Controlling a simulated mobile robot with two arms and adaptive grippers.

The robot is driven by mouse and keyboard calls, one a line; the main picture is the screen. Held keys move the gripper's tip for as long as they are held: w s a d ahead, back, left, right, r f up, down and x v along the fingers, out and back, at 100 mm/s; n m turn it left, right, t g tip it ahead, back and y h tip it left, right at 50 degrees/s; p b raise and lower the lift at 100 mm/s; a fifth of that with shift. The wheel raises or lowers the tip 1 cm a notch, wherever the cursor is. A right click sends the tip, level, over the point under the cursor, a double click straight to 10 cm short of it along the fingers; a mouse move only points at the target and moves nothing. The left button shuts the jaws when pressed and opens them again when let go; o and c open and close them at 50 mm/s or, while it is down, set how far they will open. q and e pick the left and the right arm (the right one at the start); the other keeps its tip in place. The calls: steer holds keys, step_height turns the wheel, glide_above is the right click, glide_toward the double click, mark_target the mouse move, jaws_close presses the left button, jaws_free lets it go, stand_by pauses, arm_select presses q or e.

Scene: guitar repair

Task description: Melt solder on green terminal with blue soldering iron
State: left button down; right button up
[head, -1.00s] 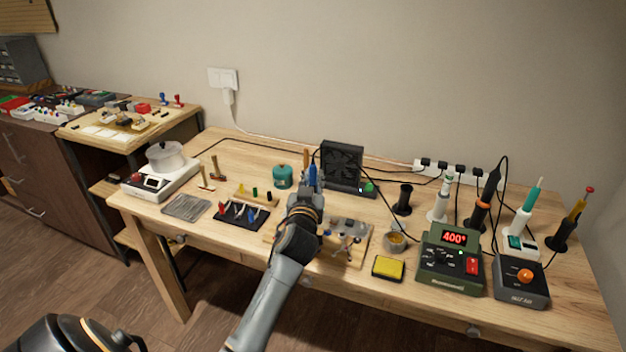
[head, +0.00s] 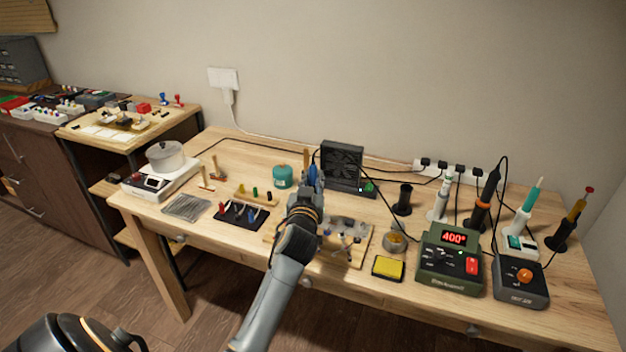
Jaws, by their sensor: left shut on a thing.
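My left gripper (head: 311,190) is over the middle of the workbench, shut on the blue soldering iron. The iron's blue handle (head: 312,172) rises just beyond the fingers. Its tip is hidden by my gripper and wrist. A wooden work board (head: 358,252) with small metal parts and a small clamp stand lies partly behind and to the right of my left arm. I cannot make out the green terminal; the arm covers part of the board. My right gripper is not in view.
A black fan (head: 341,165) stands behind the gripper. A teal jar (head: 283,177) and a black tool mat (head: 231,213) are to the left. A yellow sponge (head: 388,267), a brass-wool cup (head: 396,241) and a green station (head: 449,265) reading 400° are to the right.

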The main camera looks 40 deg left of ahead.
arm_select(q)
steer(key=shift+f, duration=0.25)
steer(key=shift+f+b, duration=0.3)
steer(key=shift+b, duration=0.1)
steer(key=shift+f, duration=0.2)
stand_by(0.9)
steer(key=shift+p, duration=0.3)
stand_by(1.2)
steer(key=shift+p, duration=0.4)
stand_by(1.9)
